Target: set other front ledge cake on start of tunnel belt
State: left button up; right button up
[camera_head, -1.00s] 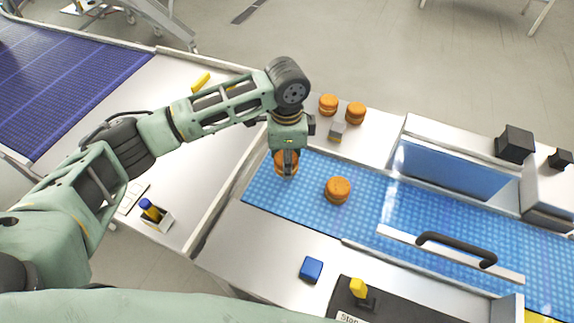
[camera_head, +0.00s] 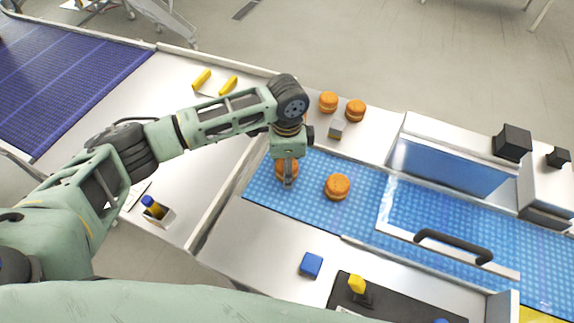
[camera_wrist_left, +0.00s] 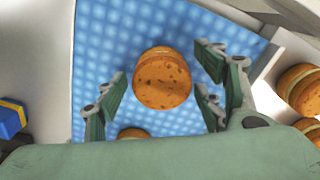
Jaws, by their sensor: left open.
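An orange-brown round cake (camera_head: 287,168) is at the left start of the blue tunnel belt (camera_head: 262,190), partly hidden by my gripper. My left gripper (camera_head: 288,182) is right over it with its jaws open; in the left wrist view this cake (camera_wrist_left: 163,78) shows between the spread fingers. A second cake (camera_head: 337,187) sits further right on the belt, and it shows partly hidden at the bottom of the wrist view (camera_wrist_left: 133,133). The front ledge (camera_head: 262,240) holds no cake in view. My right gripper is not in view.
Two more cakes (camera_head: 328,102) (camera_head: 355,111) stand on the back ledge beside a small grey block (camera_head: 338,128). A blue block (camera_head: 311,264) lies on the front ledge. The tunnel with a black handle (camera_head: 455,245) is to the right.

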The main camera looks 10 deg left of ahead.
pick_arm(q)
notch_tip(320, 180, up, 11)
jog(key=b, duration=0.3)
jog(key=shift+r, duration=0.65)
